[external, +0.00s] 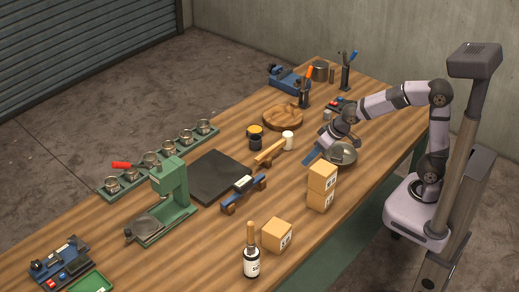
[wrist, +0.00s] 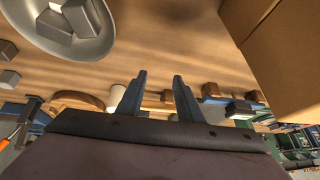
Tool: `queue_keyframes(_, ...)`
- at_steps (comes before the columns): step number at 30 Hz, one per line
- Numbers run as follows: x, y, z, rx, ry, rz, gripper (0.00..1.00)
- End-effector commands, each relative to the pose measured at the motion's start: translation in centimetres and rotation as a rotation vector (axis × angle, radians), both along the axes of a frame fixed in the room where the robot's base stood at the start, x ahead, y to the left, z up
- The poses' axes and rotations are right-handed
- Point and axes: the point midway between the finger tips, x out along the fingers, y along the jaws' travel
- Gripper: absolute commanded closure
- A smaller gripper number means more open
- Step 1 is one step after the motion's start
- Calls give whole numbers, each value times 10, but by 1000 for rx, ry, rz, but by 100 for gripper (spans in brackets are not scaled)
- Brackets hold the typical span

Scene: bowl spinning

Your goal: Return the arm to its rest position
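My gripper (external: 311,155) is above the right part of the wooden table, its blue fingers pointing down and left. In the wrist view its two fingers (wrist: 160,76) stand apart with nothing held between them. My arm is bent and reaches left from its base at the table's right edge. A grey metal bowl (external: 341,154) sits just right of the gripper, apart from the fingers. In the wrist view the bowl (wrist: 98,43) is at the upper left with grey blocks (wrist: 55,24) in it.
A white cylinder (external: 288,140), a wooden plane (external: 269,153) and a round wooden tray (external: 283,117) lie beyond. A green press (external: 173,200) stands left.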

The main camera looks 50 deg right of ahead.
Motion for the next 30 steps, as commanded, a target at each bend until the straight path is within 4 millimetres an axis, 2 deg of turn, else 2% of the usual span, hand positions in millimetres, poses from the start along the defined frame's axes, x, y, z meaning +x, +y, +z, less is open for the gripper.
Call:
queue_keyframes(1, -31, -13, -2, 1, 123, -57, 67)
queue_keyframes(4, -83, -34, -21, 10, 316, -158, 67)
queue_keyframes(7, -120, -71, -30, -20, 417, -184, 67)
queue_keyframes(9, -134, -97, -34, -50, 437, -167, 67)
queue_keyframes(12, -155, -124, -37, -85, 471, -140, 67)
queue_keyframes(15, -171, -140, -38, -104, 497, -118, 67)
queue_keyframes(18, -180, -147, -39, -115, 510, -105, 67)
queue_keyframes(30, -183, -150, -40, -118, 514, -97, 67)
